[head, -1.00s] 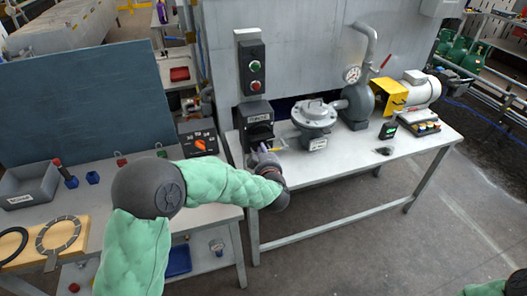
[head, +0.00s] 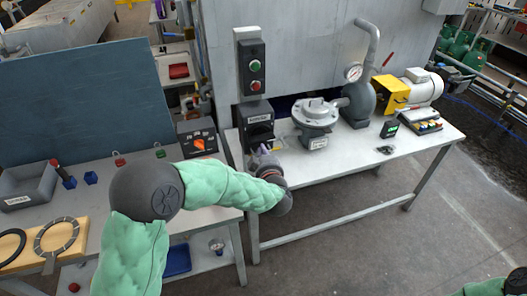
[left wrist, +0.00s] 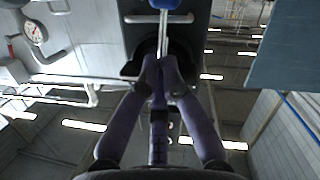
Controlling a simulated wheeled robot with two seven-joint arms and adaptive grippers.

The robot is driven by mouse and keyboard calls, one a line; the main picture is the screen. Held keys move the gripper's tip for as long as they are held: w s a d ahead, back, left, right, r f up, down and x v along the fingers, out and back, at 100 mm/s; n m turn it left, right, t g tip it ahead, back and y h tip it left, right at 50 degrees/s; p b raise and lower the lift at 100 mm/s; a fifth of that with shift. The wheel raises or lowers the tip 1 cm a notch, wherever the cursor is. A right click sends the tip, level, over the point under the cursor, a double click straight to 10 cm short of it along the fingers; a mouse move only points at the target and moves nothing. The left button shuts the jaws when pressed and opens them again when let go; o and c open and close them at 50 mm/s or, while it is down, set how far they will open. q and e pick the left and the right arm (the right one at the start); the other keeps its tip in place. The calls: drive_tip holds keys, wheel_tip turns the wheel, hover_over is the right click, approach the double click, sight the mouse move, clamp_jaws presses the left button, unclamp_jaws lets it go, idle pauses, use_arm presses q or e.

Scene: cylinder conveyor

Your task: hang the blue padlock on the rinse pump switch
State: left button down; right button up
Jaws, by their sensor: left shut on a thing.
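The switch box (head: 257,113) with a pale label is black and stands at the left end of the pump bench; its label is too small to read surely. My left gripper (head: 262,151) is right at the front of this box, its fingers partly hidden by my wrist. In the left wrist view the fingertips (left wrist: 160,62) are shut on a thin metal piece that leads to a blue body (left wrist: 166,4), cut off by the top edge; it looks like the blue padlock and its shackle. Whether the shackle touches the switch is hidden. My right gripper is out of view.
Pump (head: 315,112), gauge and yellow-guarded motor (head: 392,92) stand on the white bench (head: 350,158) to the right. A control box with an orange knob (head: 199,144) stands just left. Small red (head: 119,160) and green (head: 160,153) padlocks lie on the left table.

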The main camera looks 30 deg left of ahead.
use_arm(q)
drive_tip(key=shift+r, duration=0.35)
drive_tip(key=shift+s+d+f+p, duration=0.2)
drive_tip(key=shift+s+d, duration=0.25)
drive_tip(key=shift+d, duration=0.1)
drive_tip(key=shift+s+d+f+p, duration=0.15)
drive_tip(key=shift+s+d+p, duration=0.05)
drive_tip(key=shift+s+d, duration=0.3)
drive_tip(key=shift+d, duration=0.15)
idle(0.4)
